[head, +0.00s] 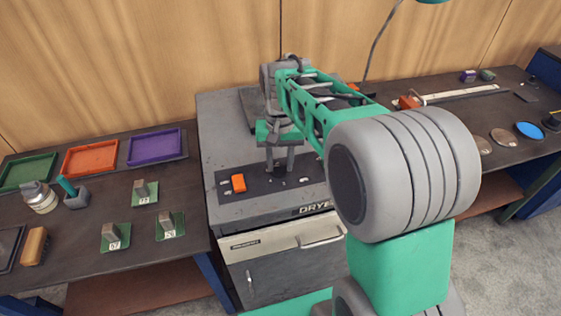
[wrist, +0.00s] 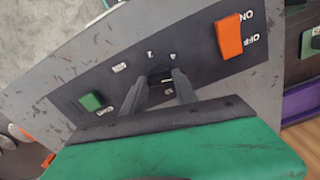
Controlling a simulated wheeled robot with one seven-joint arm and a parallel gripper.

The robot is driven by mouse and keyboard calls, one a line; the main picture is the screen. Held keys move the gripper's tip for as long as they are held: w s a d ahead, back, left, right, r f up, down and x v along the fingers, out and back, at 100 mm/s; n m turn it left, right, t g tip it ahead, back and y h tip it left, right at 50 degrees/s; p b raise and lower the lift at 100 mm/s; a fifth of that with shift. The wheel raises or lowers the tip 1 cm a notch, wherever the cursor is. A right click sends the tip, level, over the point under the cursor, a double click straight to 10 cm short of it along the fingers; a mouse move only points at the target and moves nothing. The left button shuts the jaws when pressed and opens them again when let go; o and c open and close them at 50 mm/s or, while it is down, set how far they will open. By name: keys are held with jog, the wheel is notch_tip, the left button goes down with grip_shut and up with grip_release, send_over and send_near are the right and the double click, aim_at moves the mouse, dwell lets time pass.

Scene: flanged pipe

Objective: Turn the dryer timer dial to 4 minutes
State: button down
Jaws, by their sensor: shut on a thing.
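The dryer (head: 222,130) is a grey cabinet with a dark control panel (head: 222,196) on top. My gripper (head: 279,168) points down at the panel, its fingers standing around the timer dial. In the wrist view my gripper (wrist: 160,74) is shut on the dark timer dial (wrist: 159,73), of which only a small part shows between the fingers. The dial's pointer cannot be made out.
An orange ON/OFF switch (wrist: 229,36) and a green button (wrist: 92,101) flank the dial on the panel. The left table holds coloured trays (head: 91,158) and several numbered blocks (head: 116,237). The right table holds round discs (head: 528,130).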

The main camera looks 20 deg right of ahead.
aim_at(280, 166)
jog(key=n, duration=0.4)
jog(key=shift+n, duration=0.3)
jog(key=shift+r+n, duration=0.1)
jog(key=shift+n, duration=1.8)
jog(key=c, duration=1)
grip_release()
jog(key=shift+o, duration=0.2)
notch_tip(280, 166, up, 8)
jog(key=shift+f+b, duration=0.15)
jog(key=shift+b, duration=0.45)
